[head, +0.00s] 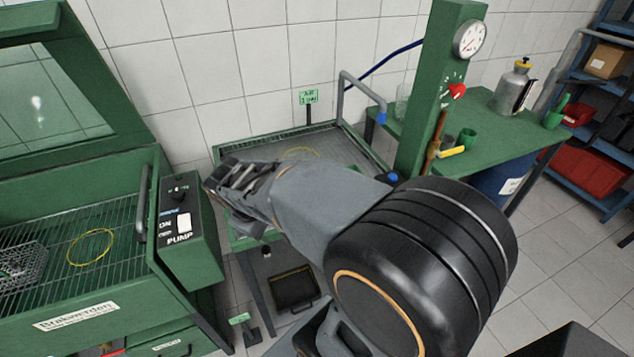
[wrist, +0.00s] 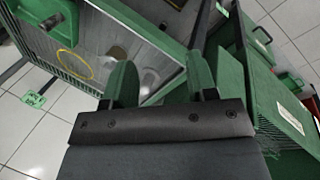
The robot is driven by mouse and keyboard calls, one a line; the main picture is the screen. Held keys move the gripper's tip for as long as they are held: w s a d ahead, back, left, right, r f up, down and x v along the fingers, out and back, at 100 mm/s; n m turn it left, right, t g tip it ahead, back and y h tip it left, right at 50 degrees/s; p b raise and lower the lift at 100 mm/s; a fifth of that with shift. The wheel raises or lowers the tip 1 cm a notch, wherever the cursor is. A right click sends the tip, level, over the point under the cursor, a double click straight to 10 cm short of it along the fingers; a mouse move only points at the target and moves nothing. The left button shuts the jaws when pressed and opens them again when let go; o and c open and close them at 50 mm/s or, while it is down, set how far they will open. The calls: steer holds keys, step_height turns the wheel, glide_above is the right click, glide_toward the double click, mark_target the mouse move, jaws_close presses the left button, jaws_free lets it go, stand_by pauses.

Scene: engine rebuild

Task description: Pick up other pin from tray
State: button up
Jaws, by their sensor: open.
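My gripper (wrist: 161,82) is open, with its two green fingers apart in the wrist view. In the head view my gripper (head: 232,188) hangs over the left side of a green-rimmed tray (head: 222,152), and my arm covers much of the tray. The tray also shows in the wrist view (wrist: 135,19), below and beyond the fingers. A small pale, shiny shape (wrist: 148,79) lies in it between the fingers, and a rounder grey shape (wrist: 117,53) lies farther left. I cannot tell whether either is a pin. Nothing is visibly held.
A yellow ring (wrist: 73,65) lies in the tray. A green washer cabinet (head: 100,235) with a pump box (head: 178,222) and handle stands close on the left. A green post with a gauge (head: 469,39) and a bent pipe (head: 362,95) stand right of the tray.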

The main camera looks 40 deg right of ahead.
steer(key=w+d+f+n+g+h+p, duration=0.1)
steer(key=w+d+f+n+h, duration=0.1)
steer(key=d, duration=0.5)
steer(key=w+d+f+n+g+h+p, duration=0.1)
steer(key=w+d+f+n+h+p, duration=0.1)
steer(key=d+n, duration=0.4)
steer(key=w+d+f+n+g+h+p, duration=0.1)
steer(key=w+d+f+n+h+p, duration=0.1)
steer(key=d, duration=0.8)
steer(key=shift+w+f+n+h, duration=0.35)
steer(key=shift+w+n+h, duration=0.25)
steer(key=shift+w+h, duration=0.3)
steer(key=shift+w+f+n+h, duration=0.35)
steer(key=shift+w+n+h, duration=0.3)
steer(key=shift+h, duration=0.35)
steer(key=shift+p+x, duration=1.05)
steer(key=shift+x, duration=2.1)
steer(key=shift+s+a, duration=0.15)
steer(key=shift+c, duration=0.4)
jaws_close()
